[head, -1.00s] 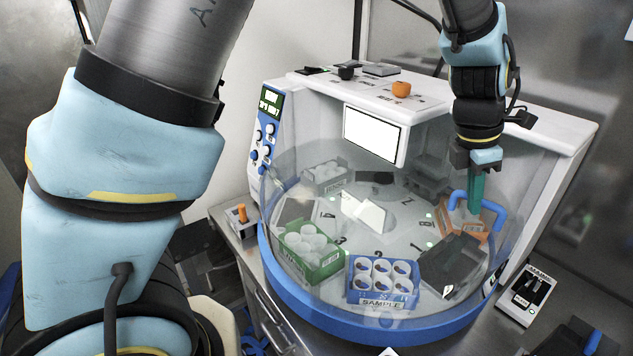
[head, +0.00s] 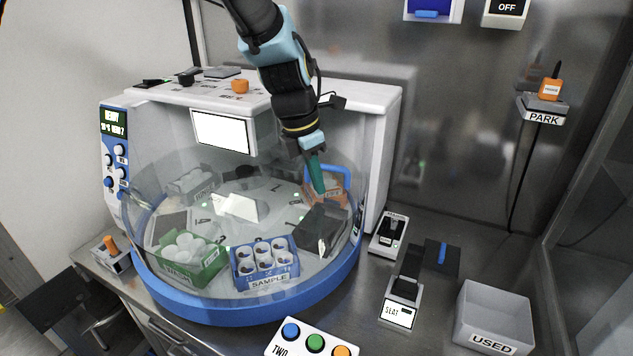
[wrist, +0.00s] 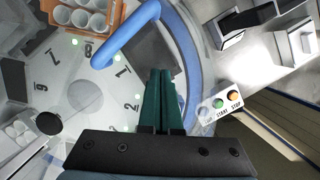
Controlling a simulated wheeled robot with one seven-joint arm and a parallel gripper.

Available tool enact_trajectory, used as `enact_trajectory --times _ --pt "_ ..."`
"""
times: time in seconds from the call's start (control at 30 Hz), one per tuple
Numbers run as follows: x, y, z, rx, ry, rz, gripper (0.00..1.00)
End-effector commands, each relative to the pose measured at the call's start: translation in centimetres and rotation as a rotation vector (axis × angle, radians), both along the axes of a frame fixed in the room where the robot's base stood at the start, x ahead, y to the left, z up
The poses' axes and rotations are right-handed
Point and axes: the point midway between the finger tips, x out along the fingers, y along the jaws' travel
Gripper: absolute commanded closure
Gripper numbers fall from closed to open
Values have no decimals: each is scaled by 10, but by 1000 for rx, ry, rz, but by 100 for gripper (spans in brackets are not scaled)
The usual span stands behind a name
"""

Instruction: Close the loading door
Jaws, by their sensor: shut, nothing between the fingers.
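The machine has a clear curved loading door (head: 300,217) around a round numbered carousel. A blue bar handle (head: 345,177) sits at the right of the clear wall; it shows large in the wrist view (wrist: 122,37). My gripper (head: 319,190) comes down from above beside the handle, its teal fingers together and empty. In the wrist view the fingers (wrist: 163,75) point up the picture, just below and right of the handle's bend. I cannot tell whether they touch it. How far the door stands open is hard to tell through the clear wall.
On the carousel are a green rack (head: 188,257), a blue SAMPLE rack (head: 265,263) and an orange rack (head: 318,193). Right of the machine stand small devices and a USED bin (head: 493,318). A button box (head: 312,340) lies in front.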

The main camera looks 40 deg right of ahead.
Motion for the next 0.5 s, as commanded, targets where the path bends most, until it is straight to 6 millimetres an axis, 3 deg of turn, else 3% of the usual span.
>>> enact_trajectory --times 0.5 --pt "-11 16 79 -6 -2 -2 100"
